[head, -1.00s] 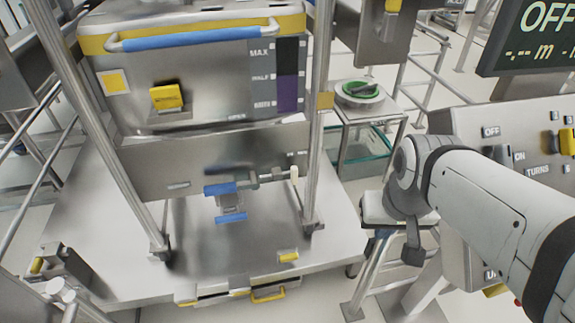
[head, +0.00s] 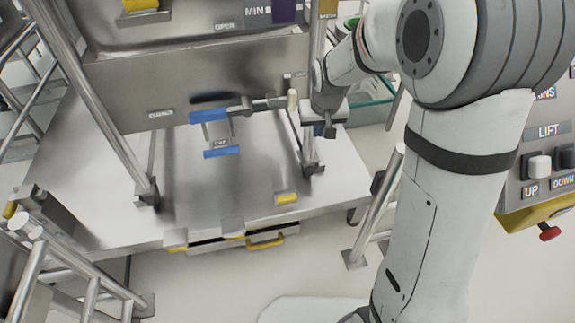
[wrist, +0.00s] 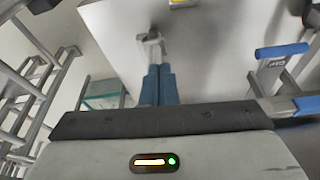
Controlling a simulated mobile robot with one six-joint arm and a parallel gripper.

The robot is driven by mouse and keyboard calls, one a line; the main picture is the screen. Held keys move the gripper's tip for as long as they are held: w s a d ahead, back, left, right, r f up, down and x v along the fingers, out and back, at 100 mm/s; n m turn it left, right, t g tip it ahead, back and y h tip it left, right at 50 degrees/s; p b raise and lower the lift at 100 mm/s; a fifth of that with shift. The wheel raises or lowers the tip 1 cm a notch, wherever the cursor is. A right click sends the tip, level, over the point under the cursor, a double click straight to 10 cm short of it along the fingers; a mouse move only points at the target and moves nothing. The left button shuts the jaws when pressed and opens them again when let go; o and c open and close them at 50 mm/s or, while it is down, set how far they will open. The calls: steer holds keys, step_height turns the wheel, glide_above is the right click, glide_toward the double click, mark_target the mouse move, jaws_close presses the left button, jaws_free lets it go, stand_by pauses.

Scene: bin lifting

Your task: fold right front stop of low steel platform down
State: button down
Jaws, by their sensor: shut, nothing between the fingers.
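The low steel platform (head: 90,185) lies under the bin frame in the head view. A small yellow-topped piece (head: 287,198) stands near its front edge, right of centre, and looks like the right front stop. Its tilt is hard to tell. A yellow patch (wrist: 183,2) at the top of the wrist view is probably the same piece. My gripper (head: 329,132) is behind and to the right of it, near the right post, and apart from it. In the wrist view its blue fingers (wrist: 158,82) are closed together and empty, with a steel bracket (wrist: 151,43) just past their tips.
The right post's foot (head: 312,167) stands close to my gripper. A blue-handled cap fitting (head: 220,145) is to the left under the bin. A yellow handle (head: 265,241) is on the platform's front. Rails (head: 75,275) stand front left. A lift panel (head: 548,150) is at the right.

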steer(key=w+a+f+b, duration=0.3)
steer(key=f, duration=0.6)
steer(key=w+a+f+n+b, duration=0.1)
steer(key=w+a+f+b, duration=0.2)
steer(key=f, duration=0.7)
steer(key=w+a+f+b, duration=0.3)
steer(key=w+a+f, duration=0.1)
steer(key=f, duration=0.6)
steer(key=shift+w+a+y, duration=0.15)
steer(key=shift+w+y, duration=0.15)
steer(key=shift+w, duration=0.2)
steer(key=shift+f, duration=0.2)
